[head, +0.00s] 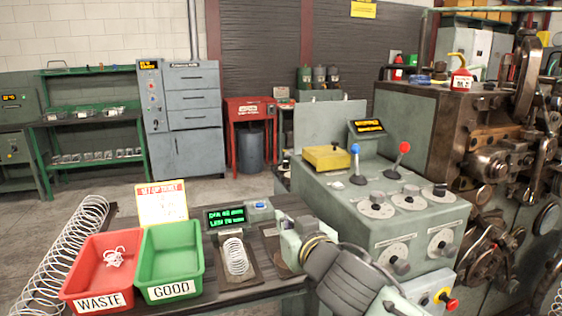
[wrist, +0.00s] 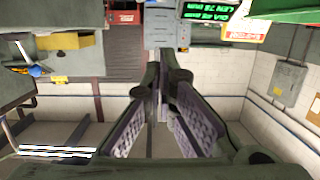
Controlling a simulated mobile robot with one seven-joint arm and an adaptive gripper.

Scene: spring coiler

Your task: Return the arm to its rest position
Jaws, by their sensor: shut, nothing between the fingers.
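My gripper (head: 290,238) shows in the head view at the lower middle, over the right end of the dark bench, beside the coiler's grey control cabinet. In the wrist view my gripper (wrist: 162,85) has its two fingers together at the tips, with nothing between them. My dark grey wrist and forearm run from it to the lower right of the head view. The wrist view is tilted so that the room appears upside down. Part of the bench behind my gripper is hidden.
Left of my gripper are a spring on a stand (head: 236,258), a green display (head: 226,217), a green GOOD bin (head: 170,290) and a red WASTE bin (head: 75,275) holding small springs. The control cabinet (head: 375,190) with blue and red levers stands close on the right.

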